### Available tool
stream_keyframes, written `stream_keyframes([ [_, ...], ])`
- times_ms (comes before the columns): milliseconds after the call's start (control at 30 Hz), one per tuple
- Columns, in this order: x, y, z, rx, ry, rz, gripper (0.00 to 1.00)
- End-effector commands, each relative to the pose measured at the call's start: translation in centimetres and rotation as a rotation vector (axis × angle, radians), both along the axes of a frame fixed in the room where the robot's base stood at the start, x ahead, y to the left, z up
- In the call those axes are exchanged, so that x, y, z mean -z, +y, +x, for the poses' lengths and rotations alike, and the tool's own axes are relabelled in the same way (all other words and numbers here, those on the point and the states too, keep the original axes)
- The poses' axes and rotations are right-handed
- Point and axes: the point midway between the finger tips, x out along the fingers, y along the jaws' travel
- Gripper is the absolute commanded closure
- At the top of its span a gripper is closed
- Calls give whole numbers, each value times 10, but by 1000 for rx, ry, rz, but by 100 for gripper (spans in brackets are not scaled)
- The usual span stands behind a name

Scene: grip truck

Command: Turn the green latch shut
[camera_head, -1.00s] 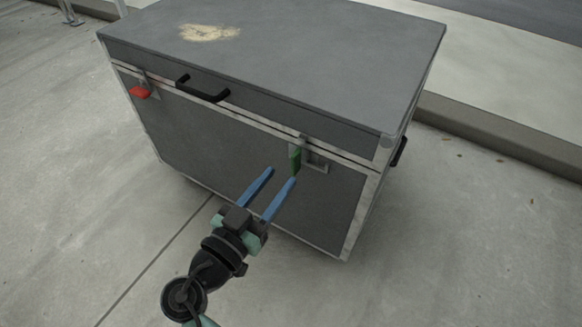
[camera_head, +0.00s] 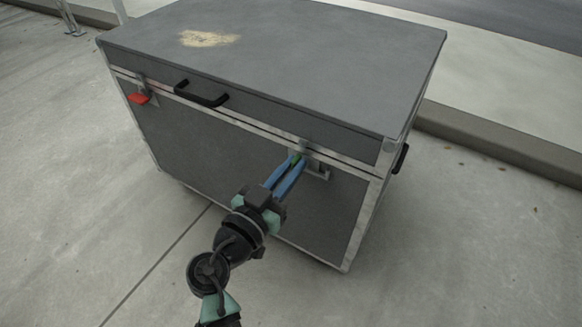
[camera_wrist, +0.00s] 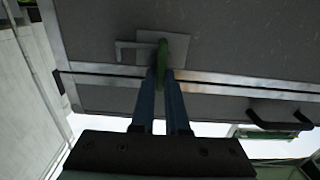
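The green latch (camera_head: 295,159) is on the front of the grey case (camera_head: 240,170), right of the middle, just below the lid seam. My gripper (camera_head: 295,163) reaches it from the front with its two blue fingers close together, one on each side of the latch. In the wrist view the green latch (camera_wrist: 164,52) shows between the fingertips (camera_wrist: 161,76), against a metal plate (camera_wrist: 145,50). The fingers look shut on it and hide part of it.
A red latch (camera_head: 139,98) sits at the left of the case front, sticking out. A black handle (camera_head: 202,95) is between the latches and another (camera_head: 401,157) is on the right side. Bare concrete (camera_head: 90,220) lies in front.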

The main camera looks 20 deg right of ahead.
Motion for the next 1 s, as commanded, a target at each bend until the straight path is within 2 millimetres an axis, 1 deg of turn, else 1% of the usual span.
stream_keyframes([
  [333, 0, 0, 0, 0, 4, -3, 100],
  [533, 0, 1, 0, 0, 44, -33, 100],
  [767, 0, 2, 2, 0, 161, -123, 100],
  [1000, 1, 5, 4, 0, 336, -261, 100],
])
